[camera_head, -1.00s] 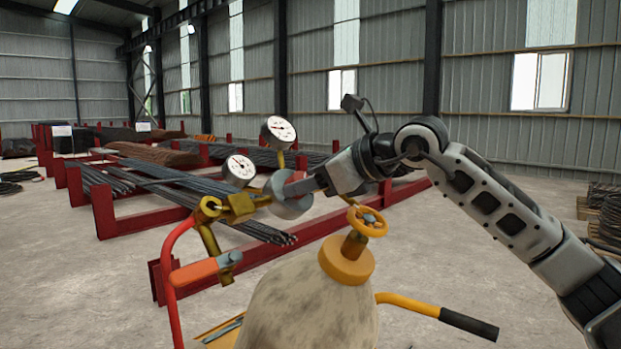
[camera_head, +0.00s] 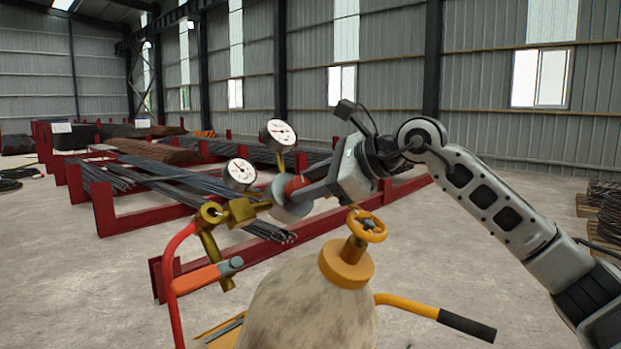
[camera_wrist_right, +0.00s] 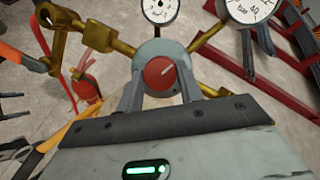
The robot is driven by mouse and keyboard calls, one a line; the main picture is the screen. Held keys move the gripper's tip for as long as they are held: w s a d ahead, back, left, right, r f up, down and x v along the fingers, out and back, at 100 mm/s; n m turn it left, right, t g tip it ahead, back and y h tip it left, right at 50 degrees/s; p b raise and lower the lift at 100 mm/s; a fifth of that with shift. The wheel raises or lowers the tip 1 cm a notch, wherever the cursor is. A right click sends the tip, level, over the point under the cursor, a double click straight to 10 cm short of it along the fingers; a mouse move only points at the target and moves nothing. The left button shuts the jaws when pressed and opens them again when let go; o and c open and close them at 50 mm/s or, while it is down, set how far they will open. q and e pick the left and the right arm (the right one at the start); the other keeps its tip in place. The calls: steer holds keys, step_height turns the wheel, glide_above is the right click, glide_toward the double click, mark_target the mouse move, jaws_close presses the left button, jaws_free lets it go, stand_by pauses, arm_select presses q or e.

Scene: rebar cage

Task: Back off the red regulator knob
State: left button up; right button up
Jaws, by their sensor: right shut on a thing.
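The red regulator knob (camera_wrist_right: 159,74) faces the camera in the right wrist view, on a round grey regulator body (camera_wrist_right: 178,54). In the head view the red knob (camera_head: 296,187) shows partly behind my right gripper's fingers. My right gripper (camera_head: 300,192) comes from the right and is shut on the knob; in the right wrist view its fingers (camera_wrist_right: 160,88) stand on either side of it. Two dial gauges, the upper one (camera_head: 279,132) and the lower one (camera_head: 239,173), sit on brass fittings (camera_head: 240,210). My left gripper is not in view.
A yellow handwheel valve (camera_head: 366,226) tops a pale cylinder (camera_head: 312,305) just below my right gripper. A torch with an orange handle (camera_head: 196,278) and a red hose (camera_head: 170,262) hang at left. Red racks with rebar (camera_head: 160,178) stand behind.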

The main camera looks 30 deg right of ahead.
steer(key=n, duration=0.2)
steer(key=n+g+p, duration=0.1)
steer(key=n, duration=0.1)
steer(key=shift+w+r+y, duration=0.1)
steer(key=shift+r+y, duration=0.15)
steer(key=shift+y, duration=0.05)
steer(key=n+g, duration=0.1)
steer(key=n, duration=0.2)
steer(key=n+g, duration=0.1)
steer(key=n, duration=0.2)
steer(key=shift+w+r+n, duration=0.1)
steer(key=shift+n, duration=0.3)
steer(key=n+g+h, duration=0.1)
steer(key=n, duration=0.3)
steer(key=n+h, duration=0.1)
steer(key=n, duration=0.2)
steer(key=n+g+h, duration=0.1)
steer(key=n, duration=0.2)
steer(key=shift+w+a+r, duration=0.1)
steer(key=shift+a, duration=0.05)
steer(key=n+h, duration=0.1)
steer(key=n, duration=0.2)
steer(key=shift+a, duration=0.1)
steer(key=shift+n+h, duration=0.6)
steer(key=shift+n, duration=0.9)
steer(key=o, duration=1)
steer(key=shift+a, duration=0.1)
